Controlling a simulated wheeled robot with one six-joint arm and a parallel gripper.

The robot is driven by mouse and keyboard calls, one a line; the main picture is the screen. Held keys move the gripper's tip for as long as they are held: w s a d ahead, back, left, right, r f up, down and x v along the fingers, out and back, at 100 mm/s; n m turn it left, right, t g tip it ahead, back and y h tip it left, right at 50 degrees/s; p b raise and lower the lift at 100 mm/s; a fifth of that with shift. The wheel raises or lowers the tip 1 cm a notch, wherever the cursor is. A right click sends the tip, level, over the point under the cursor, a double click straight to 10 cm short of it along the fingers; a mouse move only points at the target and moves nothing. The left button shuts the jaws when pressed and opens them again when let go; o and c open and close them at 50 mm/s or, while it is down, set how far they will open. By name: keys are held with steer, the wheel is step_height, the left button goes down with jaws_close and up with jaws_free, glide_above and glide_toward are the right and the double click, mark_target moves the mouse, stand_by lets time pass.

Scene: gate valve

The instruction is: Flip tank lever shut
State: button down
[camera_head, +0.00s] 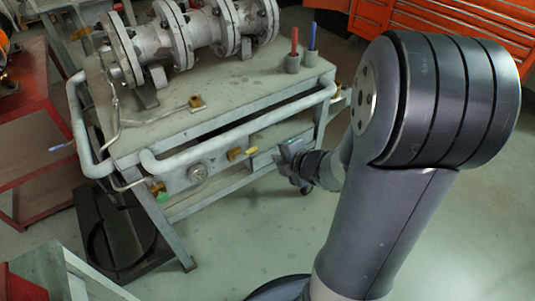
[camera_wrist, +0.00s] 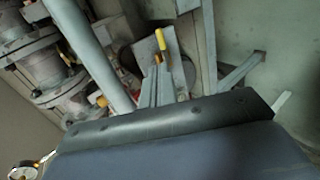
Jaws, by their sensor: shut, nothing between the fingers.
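A small yellow lever (camera_head: 237,154) sits on the front panel of the grey workbench in the head view. A yellow lever also shows in the wrist view (camera_wrist: 160,41), just beyond my fingertips. A second small yellow piece (camera_head: 157,187) is further left on the panel, above a green one. I cannot tell for sure which is the tank lever. My gripper (camera_head: 263,158) is in front of the panel, just right of the nearer yellow lever. In the wrist view its fingers (camera_wrist: 156,74) are shut and empty, pointing toward the lever. Whether they touch it is unclear.
The grey workbench (camera_head: 165,128) carries large flanged pipes (camera_head: 190,32) and red and blue upright handles (camera_head: 294,45). A thick pale rail (camera_head: 240,132) runs along its front above the panel. A round fitting (camera_head: 197,173) is left of the lever. Open floor lies in front.

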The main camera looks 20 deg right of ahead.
steer(key=b, duration=0.4)
glide_toward(253, 151)
steer(key=x, duration=0.5)
steer(key=shift+w, duration=0.1)
steer(key=shift+x, duration=0.85)
